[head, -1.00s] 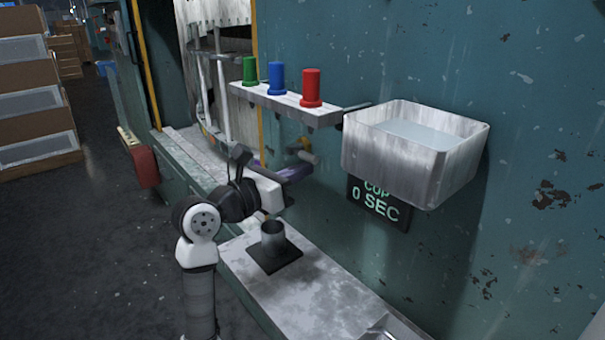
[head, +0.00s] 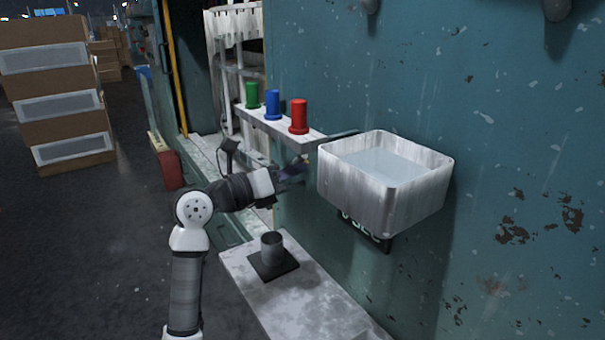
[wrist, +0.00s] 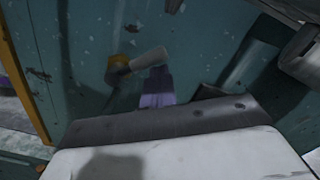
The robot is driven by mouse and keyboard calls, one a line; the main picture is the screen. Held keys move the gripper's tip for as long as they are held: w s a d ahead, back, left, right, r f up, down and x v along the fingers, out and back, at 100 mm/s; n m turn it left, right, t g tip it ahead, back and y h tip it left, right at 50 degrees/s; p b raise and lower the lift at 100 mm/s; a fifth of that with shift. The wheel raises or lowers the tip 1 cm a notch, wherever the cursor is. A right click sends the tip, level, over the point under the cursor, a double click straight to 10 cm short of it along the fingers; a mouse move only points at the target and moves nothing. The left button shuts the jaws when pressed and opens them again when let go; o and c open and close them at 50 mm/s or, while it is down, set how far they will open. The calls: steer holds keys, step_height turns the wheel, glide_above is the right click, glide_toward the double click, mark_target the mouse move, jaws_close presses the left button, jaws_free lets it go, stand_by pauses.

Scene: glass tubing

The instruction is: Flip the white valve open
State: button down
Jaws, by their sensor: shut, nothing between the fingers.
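In the wrist view the white valve handle (wrist: 149,59) is a short pale cylinder. It sticks out from an orange-yellow fitting (wrist: 117,64) on the teal wall. My gripper (wrist: 157,88) has purple fingers, closed together with nothing between them. Their tips appear just below the handle in that view; I cannot tell whether they touch it. In the head view my gripper (head: 291,171) is near the wall, below the shelf and left of the metal basin. The valve is mostly hidden or too small to make out there.
A metal basin (head: 390,193) with liquid hangs on the wall, partly covering a display (head: 362,233). A shelf (head: 270,125) above my gripper holds green, blue and red cylinders. A dark cup (head: 272,250) stands on a ledge (head: 298,291) below.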

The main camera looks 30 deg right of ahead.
steer(key=shift+n, duration=0.8)
steer(key=shift+w+a+r, duration=0.2)
steer(key=shift+w+r, duration=0.6)
steer(key=shift+w+a+r, duration=0.2)
steer(key=shift+w+r, duration=0.7)
steer(key=shift+w, duration=0.05)
steer(key=shift+s, duration=0.1)
